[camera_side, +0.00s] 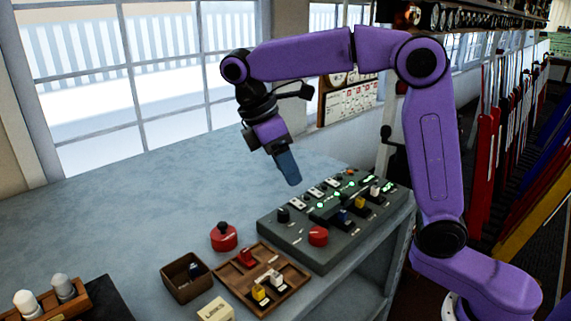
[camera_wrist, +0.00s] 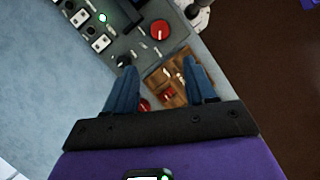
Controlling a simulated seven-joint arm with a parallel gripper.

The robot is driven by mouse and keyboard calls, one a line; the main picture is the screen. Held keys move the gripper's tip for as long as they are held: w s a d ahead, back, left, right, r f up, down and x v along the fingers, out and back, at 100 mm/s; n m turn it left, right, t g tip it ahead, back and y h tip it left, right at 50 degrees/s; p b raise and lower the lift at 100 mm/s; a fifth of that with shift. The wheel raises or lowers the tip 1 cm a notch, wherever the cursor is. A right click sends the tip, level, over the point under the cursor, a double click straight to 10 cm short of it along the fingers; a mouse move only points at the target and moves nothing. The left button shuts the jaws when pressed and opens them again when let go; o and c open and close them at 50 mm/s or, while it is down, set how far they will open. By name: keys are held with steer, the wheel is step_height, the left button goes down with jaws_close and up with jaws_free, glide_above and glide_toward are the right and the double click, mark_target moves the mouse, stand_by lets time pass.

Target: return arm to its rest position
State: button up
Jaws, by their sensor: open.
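My gripper (camera_side: 288,170) hangs above the blue-grey table, on the end of my purple arm, up and to the left of the control panel (camera_side: 300,253). In the side view its blue fingers point down and touch nothing. In the wrist view my gripper (camera_wrist: 163,80) shows two blue fingers spread apart with nothing held between them. Beyond them lie the panel (camera_wrist: 133,45) and part of the wooden tray (camera_wrist: 160,78). The arm is bent, with its forearm raised and roughly level over the table.
A red button (camera_side: 224,237) stands on the table left of the panel. A compartmented wooden tray (camera_side: 290,293) and a small brown box (camera_side: 177,290) lie in front. A wooden rack (camera_side: 72,308) sits at lower left. The table's back left (camera_side: 130,200) is clear.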

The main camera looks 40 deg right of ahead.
steer(key=s+d+f+t+y, duration=0.1)
steer(key=s+f, duration=0.5)
steer(key=s, duration=0.6)
steer(key=s+d+f+t+y, duration=0.2)
steer(key=s+d+f, duration=0.3)
steer(key=s, duration=0.6)
steer(key=shift+s+f+y, duration=0.35)
steer(key=shift+f+y, duration=0.1)
steer(key=shift+y, duration=0.15)
steer(key=shift+d, duration=0.1)
